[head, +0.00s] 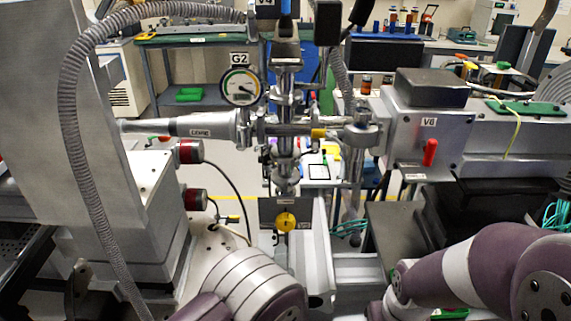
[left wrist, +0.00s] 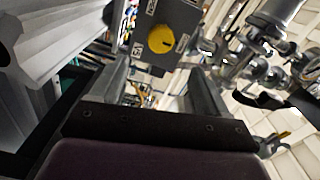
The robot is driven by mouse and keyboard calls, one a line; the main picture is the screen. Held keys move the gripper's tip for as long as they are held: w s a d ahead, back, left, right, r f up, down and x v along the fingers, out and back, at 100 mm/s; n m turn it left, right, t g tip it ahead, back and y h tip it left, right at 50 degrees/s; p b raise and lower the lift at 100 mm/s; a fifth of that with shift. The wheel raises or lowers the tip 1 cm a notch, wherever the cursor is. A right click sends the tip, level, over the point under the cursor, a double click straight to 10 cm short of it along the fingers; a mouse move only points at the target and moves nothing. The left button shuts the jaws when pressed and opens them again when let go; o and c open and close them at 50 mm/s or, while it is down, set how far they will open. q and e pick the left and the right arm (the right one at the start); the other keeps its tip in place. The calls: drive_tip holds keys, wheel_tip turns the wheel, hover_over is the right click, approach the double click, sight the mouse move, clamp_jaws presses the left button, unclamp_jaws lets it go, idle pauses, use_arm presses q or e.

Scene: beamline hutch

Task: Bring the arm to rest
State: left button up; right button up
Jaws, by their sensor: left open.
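In the left wrist view, my left gripper (left wrist: 156,82) is open, with its two grey fingers apart and nothing held between them. A grey box with a yellow knob (left wrist: 161,39) shows beyond the fingertips; I cannot tell the exact gap. The same yellow knob (head: 286,221) is in the middle of the head view, below a vertical metal column. My left arm (head: 245,285) comes in at the bottom centre of the head view, and its fingers cannot be made out there. My right arm (head: 480,270) reaches in at the lower right; its gripper is not in view.
A round gauge labelled G2 (head: 240,86) and a horizontal metal pipe (head: 200,125) stand ahead. A grey ribbed hose (head: 75,120) runs down the left. A box labelled V6 (head: 428,122) with a red handle (head: 430,152) is at the right. Machinery crowds both sides.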

use_arm(q)
drive_tip(key=s+d+f+n+g+h, duration=0.1)
drive_tip(key=s+f+n+g+h, duration=0.1)
drive_tip(key=s+f+n+g, duration=0.75)
drive_tip(key=s+a+r+n+g+y+p, duration=0.1)
drive_tip(key=s+a+r+n+g, duration=0.2)
drive_tip(key=a, duration=0.6)
drive_tip(key=s+a+r+n+g+y, duration=0.1)
drive_tip(key=s+a+r+n+g, duration=0.1)
drive_tip(key=a+r, duration=0.6)
drive_tip(key=shift+s+a+r+n+g+p, duration=0.35)
drive_tip(key=shift+a+n+g, duration=0.3)
drive_tip(key=shift+a+g, duration=0.4)
drive_tip(key=shift+s+f, duration=0.1)
